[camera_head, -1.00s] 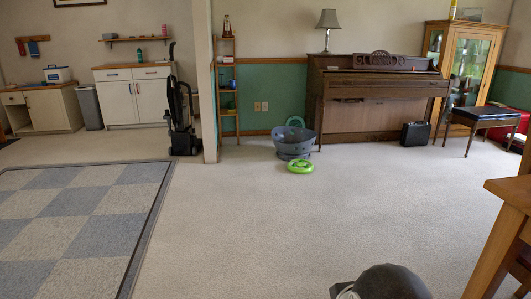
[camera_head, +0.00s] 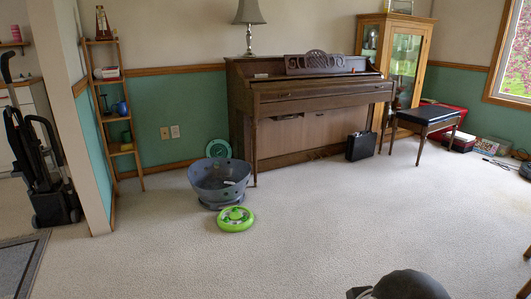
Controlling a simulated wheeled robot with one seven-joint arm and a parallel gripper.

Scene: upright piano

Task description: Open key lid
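The brown upright piano (camera_head: 300,140) stands against the green wall in the upper middle, seen from the front left and from across the carpet. Its key lid (camera_head: 325,91) is a long dark wooden panel below the carved music rest (camera_head: 320,62). It looks shut, and no keys show. A dark rounded part of my arm shows at the bottom edge. My gripper is out of view, and the piano is well away from me.
A grey tub (camera_head: 218,180) and a green disc-shaped toy (camera_head: 236,218) lie before the piano's left end. A black case (camera_head: 361,146) stands at its right, beside a piano bench (camera_head: 428,114). The carpet (camera_head: 330,225) between is clear.

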